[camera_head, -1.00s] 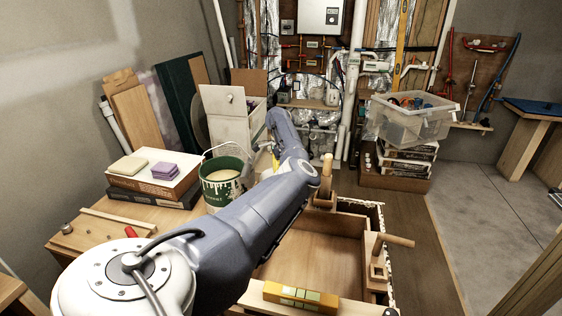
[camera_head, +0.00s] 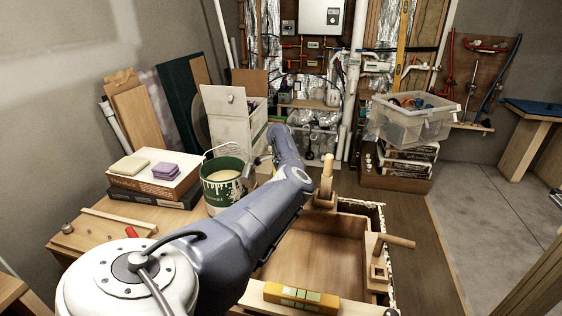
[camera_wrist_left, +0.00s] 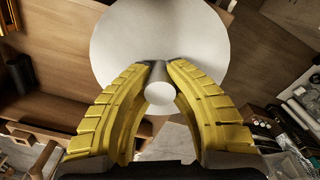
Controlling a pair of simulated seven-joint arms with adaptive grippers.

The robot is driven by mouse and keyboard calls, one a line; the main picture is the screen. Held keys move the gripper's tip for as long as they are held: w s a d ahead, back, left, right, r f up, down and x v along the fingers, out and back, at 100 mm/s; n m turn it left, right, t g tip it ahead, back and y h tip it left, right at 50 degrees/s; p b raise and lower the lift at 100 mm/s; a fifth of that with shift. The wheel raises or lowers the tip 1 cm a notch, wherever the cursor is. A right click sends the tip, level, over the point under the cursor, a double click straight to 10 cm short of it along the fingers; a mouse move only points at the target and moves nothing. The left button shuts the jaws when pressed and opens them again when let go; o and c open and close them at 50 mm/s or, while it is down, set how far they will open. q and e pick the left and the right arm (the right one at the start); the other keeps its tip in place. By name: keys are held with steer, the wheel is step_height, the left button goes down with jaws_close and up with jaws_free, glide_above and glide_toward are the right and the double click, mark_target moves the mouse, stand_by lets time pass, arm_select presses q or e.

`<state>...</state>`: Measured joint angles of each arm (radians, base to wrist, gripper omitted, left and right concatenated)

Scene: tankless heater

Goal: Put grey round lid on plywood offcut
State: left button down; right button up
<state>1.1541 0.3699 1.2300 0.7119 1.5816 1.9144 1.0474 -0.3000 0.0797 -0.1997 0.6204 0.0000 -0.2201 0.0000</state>
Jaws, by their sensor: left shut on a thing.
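In the left wrist view, my left gripper (camera_wrist_left: 158,68) has its yellow fingers shut on the knob of the grey round lid (camera_wrist_left: 155,30). The pale disc of the lid spreads beyond the fingertips, and its top edge runs out of the picture. In the head view, my left arm reaches away over the bench, and its gripper and the lid are mostly hidden behind the arm. I cannot tell for sure which piece is the plywood offcut; light wooden boards (camera_head: 137,115) lean on the wall at the left. My right gripper is not seen.
A green paint bucket (camera_head: 222,186) stands close to the left of my arm. An open wooden drawer frame (camera_head: 312,262) with a mallet (camera_head: 392,240) lies to the right. A clear bin (camera_head: 412,117) stands farther back.

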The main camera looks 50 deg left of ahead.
arm_select(q)
steer(key=shift+f, duration=0.5)
stand_by(0.8)
steer(key=c, duration=1.3)
jaws_free()
step_height(320, 180, up, 12)
